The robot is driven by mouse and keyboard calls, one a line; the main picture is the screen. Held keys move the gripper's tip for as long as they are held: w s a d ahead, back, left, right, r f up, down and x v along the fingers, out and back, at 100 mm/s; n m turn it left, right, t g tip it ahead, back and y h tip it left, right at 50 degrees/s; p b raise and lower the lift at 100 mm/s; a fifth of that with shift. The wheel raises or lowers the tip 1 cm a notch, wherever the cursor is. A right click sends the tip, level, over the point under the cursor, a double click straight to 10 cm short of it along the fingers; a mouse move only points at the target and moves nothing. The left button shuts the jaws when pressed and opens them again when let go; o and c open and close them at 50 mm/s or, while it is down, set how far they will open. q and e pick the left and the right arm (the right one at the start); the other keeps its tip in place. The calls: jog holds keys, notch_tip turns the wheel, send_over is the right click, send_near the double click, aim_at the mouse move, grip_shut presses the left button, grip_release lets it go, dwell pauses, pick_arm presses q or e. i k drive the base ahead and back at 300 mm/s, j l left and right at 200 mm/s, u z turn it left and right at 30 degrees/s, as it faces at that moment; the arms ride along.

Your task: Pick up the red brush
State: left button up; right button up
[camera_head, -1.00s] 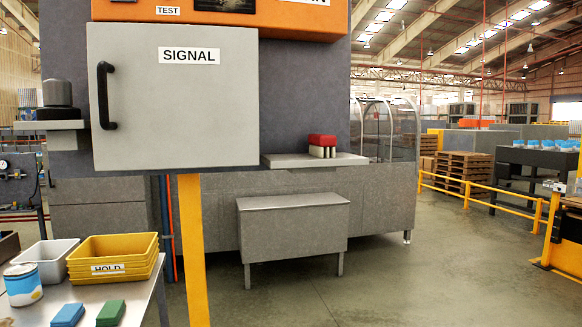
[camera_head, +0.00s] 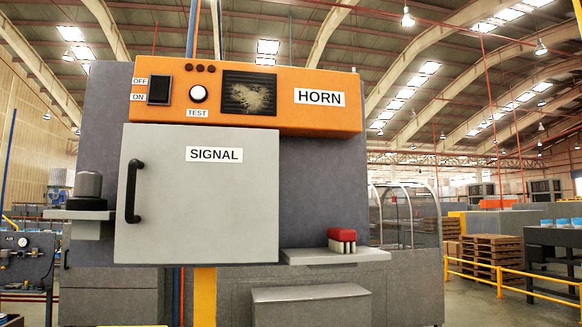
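The red brush (camera_head: 341,235) has a red top and pale bristles below. It stands upright on a grey shelf (camera_head: 370,256) at the right side of the machine, in the head view. Neither of my grippers is in view.
A grey SIGNAL door (camera_head: 190,215) with a black handle is shut on the machine, left of the shelf. An orange HORN panel (camera_head: 320,112) is above it. A grey bench (camera_head: 318,293) stands below the shelf. A dark cylinder (camera_head: 88,188) sits on a small left ledge.

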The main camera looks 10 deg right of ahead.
aim_at(341, 241)
jog(key=i+l, duration=0.75)
jog(key=l, duration=0.15)
